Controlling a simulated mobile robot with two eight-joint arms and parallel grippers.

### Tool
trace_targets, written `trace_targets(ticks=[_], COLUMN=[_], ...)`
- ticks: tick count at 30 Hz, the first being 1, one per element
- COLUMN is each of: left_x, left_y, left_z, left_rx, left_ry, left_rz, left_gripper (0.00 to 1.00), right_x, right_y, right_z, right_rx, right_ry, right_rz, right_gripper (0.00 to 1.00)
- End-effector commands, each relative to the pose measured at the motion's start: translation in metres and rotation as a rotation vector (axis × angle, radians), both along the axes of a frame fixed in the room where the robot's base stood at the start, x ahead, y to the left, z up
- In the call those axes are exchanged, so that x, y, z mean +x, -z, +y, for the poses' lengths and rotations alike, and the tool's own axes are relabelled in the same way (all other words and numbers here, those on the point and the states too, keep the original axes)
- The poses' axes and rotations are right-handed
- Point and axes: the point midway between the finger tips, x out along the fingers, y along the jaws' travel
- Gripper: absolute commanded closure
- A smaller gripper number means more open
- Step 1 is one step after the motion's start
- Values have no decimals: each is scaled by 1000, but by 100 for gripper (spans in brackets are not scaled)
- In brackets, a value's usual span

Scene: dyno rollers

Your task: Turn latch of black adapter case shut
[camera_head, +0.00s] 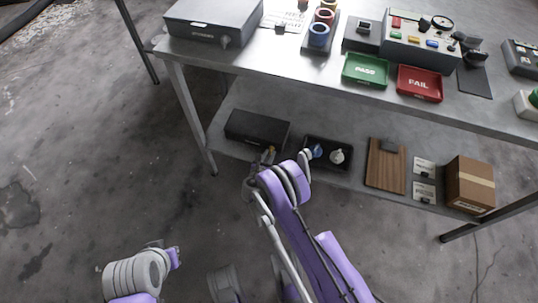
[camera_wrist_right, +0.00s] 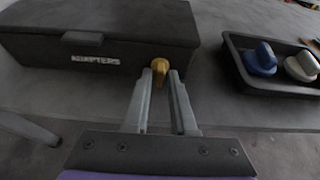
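The black adapter case (camera_head: 257,130) sits on the lower shelf, lid down. In the right wrist view its front (camera_wrist_right: 40,52) carries a white "ADAPTERS" label. Its brass-yellow latch (camera_wrist_right: 160,66) is at the right end of the front, with its tab pointing down. My right gripper (camera_wrist_right: 163,80) is at the latch, one finger on each side of the tab. A narrow gap seems to remain, so the fingers look open around it. My right gripper (camera_head: 266,155) partly hides the latch in the head view. My left gripper (camera_head: 176,257) is low at the left, away from the shelf.
A black tray (camera_head: 327,165) with a blue and a white knobbed part stands right of the case. Further right are a brown board (camera_head: 385,165) and a cardboard box (camera_head: 469,185). The tabletop (camera_head: 290,60) overhangs the shelf. Floor at the left is clear.

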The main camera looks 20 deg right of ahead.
Motion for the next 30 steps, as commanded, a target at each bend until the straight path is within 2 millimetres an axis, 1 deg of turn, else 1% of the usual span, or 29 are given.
trace_targets(ticks=[7, 10, 21, 25, 30], left_x=[0, 0, -3, -3, -4], left_y=[0, -2, -16, -18, -19], left_z=[0, 0, 0, 0, 0], left_rx=[0, 0, 0, 0, 0], left_ry=[0, 0, 0, 0, 0], left_rz=[0, 0, 0, -1, -1], left_gripper=[100, 100, 100, 100, 100], right_x=[-2, -9, -63, -76, -82], right_y=[0, -4, -33, -38, -41], right_z=[2, 7, 44, 53, 57], right_rx=[3, 3, 2, 2, 2], right_ry=[0, -1, -2, -1, -1], right_rz=[0, 0, 0, 0, 0], right_gripper=[76, 76, 76, 76, 76])
